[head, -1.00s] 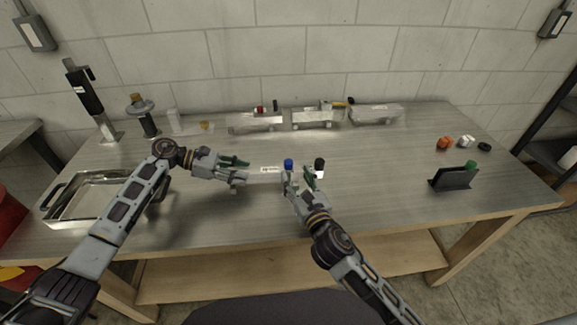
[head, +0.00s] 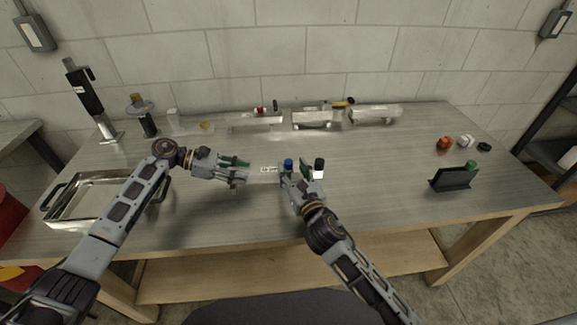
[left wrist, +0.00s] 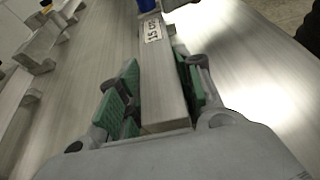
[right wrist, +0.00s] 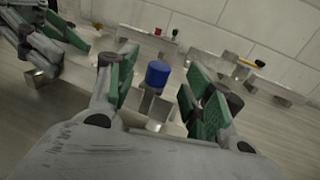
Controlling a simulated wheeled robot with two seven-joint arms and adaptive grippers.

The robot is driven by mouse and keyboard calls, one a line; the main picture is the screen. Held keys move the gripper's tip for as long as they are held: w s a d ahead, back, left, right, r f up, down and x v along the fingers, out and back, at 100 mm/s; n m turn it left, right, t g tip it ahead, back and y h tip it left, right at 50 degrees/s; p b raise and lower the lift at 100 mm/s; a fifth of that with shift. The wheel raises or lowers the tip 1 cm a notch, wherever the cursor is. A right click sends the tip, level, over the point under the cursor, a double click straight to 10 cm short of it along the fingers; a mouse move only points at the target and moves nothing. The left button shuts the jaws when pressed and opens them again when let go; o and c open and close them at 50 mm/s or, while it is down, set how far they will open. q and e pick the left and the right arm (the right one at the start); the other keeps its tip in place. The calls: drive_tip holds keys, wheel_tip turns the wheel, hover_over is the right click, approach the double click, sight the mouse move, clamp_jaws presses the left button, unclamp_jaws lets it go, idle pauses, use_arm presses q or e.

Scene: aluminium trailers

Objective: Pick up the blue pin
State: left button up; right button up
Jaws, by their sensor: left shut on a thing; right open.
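The blue pin (head: 288,163) stands upright at the right end of an aluminium trailer bar (head: 264,175) with a white label. In the right wrist view the pin's blue head (right wrist: 158,72) sits above the open channel end of the bar. My right gripper (head: 296,176) is open, with green-padded fingers on either side of the pin, apart from it. My left gripper (head: 243,175) is shut on the bar's left part; the left wrist view shows the bar (left wrist: 163,95) between its green pads. The pin's lower part is hidden.
A black-topped white piece (head: 319,169) is close right of my right gripper. Several trailers (head: 312,118) stand along the back. A metal tray (head: 62,218) lies left, a black holder (head: 455,179) right. The table between is mostly clear.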

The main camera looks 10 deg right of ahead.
sight(289, 161)
drive_tip(key=shift+x, duration=2.1)
drive_tip(key=c, duration=1.1)
drive_tip(key=shift+o, duration=0.2)
drive_tip(key=shift+r, duration=0.2)
drive_tip(key=shift+r, duration=4.85)
